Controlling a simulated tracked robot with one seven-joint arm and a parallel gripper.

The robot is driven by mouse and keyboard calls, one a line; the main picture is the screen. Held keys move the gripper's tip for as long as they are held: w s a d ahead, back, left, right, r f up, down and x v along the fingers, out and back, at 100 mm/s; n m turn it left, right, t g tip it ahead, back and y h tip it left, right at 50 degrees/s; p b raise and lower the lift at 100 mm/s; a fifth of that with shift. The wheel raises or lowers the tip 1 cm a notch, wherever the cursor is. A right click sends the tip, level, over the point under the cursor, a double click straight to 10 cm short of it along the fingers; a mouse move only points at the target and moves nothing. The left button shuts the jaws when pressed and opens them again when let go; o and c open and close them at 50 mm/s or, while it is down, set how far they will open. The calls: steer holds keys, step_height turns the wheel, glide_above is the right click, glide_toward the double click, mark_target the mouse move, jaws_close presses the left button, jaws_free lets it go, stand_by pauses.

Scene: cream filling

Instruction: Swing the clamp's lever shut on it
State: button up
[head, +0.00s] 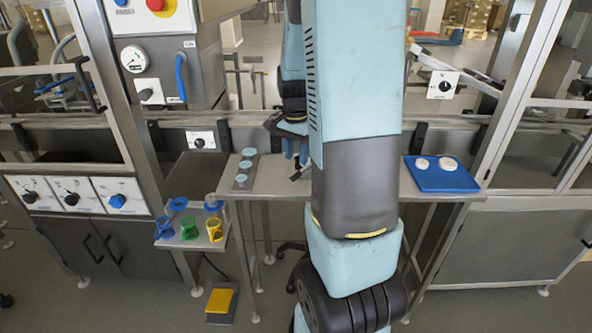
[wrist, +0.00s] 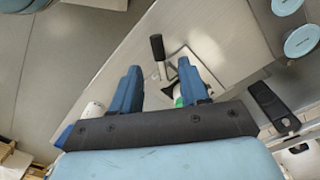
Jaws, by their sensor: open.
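The clamp's lever with its black grip (wrist: 157,47) shows in the wrist view, just beyond my fingertips and pointing up in the picture. Its metal clamp body (wrist: 178,62) lies on the table, partly hidden by the right finger. A white and green piece (wrist: 178,94) shows beside that finger; its shape is mostly covered. My gripper (wrist: 159,65) is open, with its two blue fingers spread either side of the lever's lower end; no contact is visible. In the head view my gripper (head: 296,150) is half hidden behind my arm, and the clamp is hidden.
A blue tray (head: 462,181) with two white rounds lies at the table's right. A strip (head: 240,181) with light-blue discs lies at the left. Blue, green (head: 190,228) and yellow (head: 214,229) pieces stand on a lower side shelf. A rail runs behind the table.

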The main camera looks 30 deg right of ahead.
mark_target(297, 173)
steer(key=shift+f, duration=2.85)
steer(key=shift+c, duration=0.3)
jaws_close()
steer(key=shift+r, duration=0.1)
steer(key=shift+a, duration=0.15)
